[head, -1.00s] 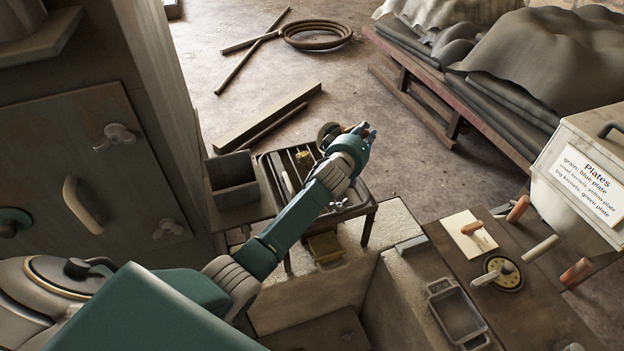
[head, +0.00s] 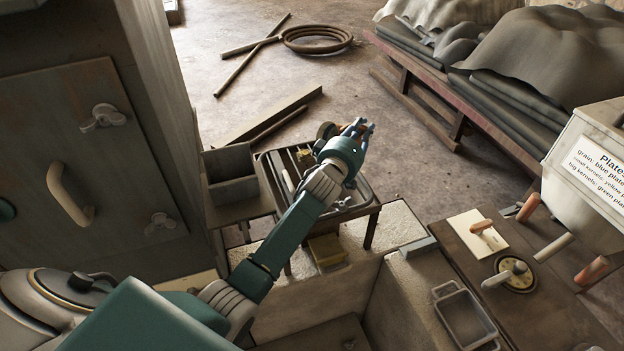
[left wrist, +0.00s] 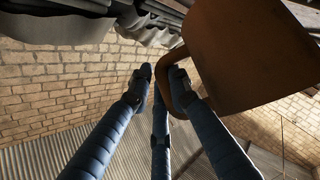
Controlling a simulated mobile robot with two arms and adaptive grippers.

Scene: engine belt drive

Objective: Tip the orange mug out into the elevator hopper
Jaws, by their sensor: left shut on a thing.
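My left gripper (head: 358,130) is shut on the handle of the orange mug (left wrist: 255,55), whose curved side fills the upper right of the left wrist view. The gripper (left wrist: 165,85) also shows there with its fingers at the handle. In the head view the mug is mostly hidden by the hand; a small brownish round part (head: 326,130) shows at its left. The hand is over the far side of a slatted metal stand. The mug's mouth and contents do not show. I cannot tell for sure which thing is the elevator hopper. My right gripper is out of view.
A grey open box (head: 231,187) is left of the slatted stand (head: 362,208). A workbench (head: 410,270) at right bears a metal tray (head: 464,317) and a round plate (head: 527,275).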

